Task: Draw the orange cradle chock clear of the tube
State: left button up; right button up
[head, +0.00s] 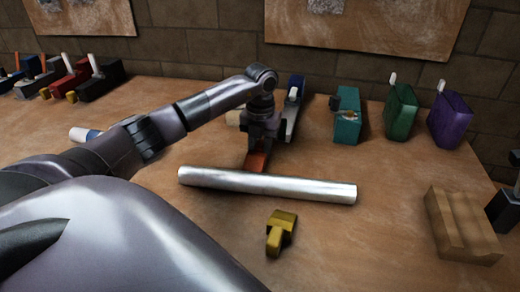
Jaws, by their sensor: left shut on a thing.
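The bare metal tube (265,186) lies across the middle of the wooden bench. The orange cradle chock (257,161) shows just behind the tube, left of its middle. Part of it is hidden by my gripper and by the tube. My left gripper (258,150) comes down from above and is shut on the orange chock. I cannot tell whether the chock touches the tube. My right gripper is not in view.
A yellow chock (281,232) sits in front of the tube. A grooved wooden block (462,226) stands at the right. Teal (347,116), green (400,112) and purple (449,121) holders stand along the back. Bare bench lies between the tube and the wooden block.

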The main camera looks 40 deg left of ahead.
pick_arm(q)
jog(key=shift+w+a, duration=0.35)
jog(key=shift+w, duration=0.2)
jog(key=shift+w+a, duration=0.1)
jog(key=o, duration=0.8)
jog(key=shift+o, duration=0.2)
